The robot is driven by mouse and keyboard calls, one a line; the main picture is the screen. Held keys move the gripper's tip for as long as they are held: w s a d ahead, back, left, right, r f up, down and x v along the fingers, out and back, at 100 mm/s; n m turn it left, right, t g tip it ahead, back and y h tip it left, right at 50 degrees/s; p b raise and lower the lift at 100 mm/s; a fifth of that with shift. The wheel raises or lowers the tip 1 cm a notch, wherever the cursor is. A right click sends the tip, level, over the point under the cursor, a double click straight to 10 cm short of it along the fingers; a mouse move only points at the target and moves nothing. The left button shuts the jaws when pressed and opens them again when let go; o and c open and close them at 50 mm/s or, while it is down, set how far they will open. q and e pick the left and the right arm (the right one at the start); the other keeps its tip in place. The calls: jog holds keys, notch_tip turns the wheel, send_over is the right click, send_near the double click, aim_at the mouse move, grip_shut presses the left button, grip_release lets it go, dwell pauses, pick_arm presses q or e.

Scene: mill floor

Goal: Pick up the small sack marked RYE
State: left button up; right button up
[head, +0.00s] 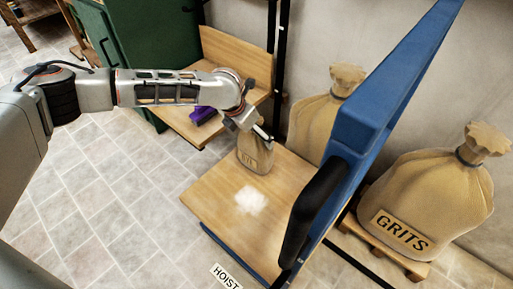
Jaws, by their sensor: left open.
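A small tan sack (255,158) stands upright at the back of a low wooden platform (215,203). Dark lettering on its front looks like RYE but is small and hard to read. My left gripper (262,133) is open at the top of the sack, reaching in from the left. The gripper and wrist partly hide the sack's neck, and I cannot tell whether the fingers touch it. My right gripper is not in view.
A tall blue panel (385,95) with a black handle (309,212) rises right of the platform. Beyond it stand a large GRITS sack (430,195) and another large sack (315,115). A white patch (250,200) marks the platform. A purple thing (204,115) lies on a wooden bench. Left floor is clear.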

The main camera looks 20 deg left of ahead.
pick_arm(q)
jog(key=x, duration=0.1)
jog(key=b+x, duration=0.1)
jog(key=x, duration=0.2)
jog(key=shift+s+f+b, duration=0.25)
jog(key=shift+f+b, duration=0.05)
jog(key=shift+f, duration=0.15)
jog(key=shift+w+d, duration=0.1)
jog(key=shift+w, duration=0.05)
jog(key=shift+r, duration=0.3)
jog(key=c, duration=1.7)
jog(key=shift+w+r, duration=0.1)
jog(key=shift+w, duration=0.05)
jog(key=shift+c, duration=0.6)
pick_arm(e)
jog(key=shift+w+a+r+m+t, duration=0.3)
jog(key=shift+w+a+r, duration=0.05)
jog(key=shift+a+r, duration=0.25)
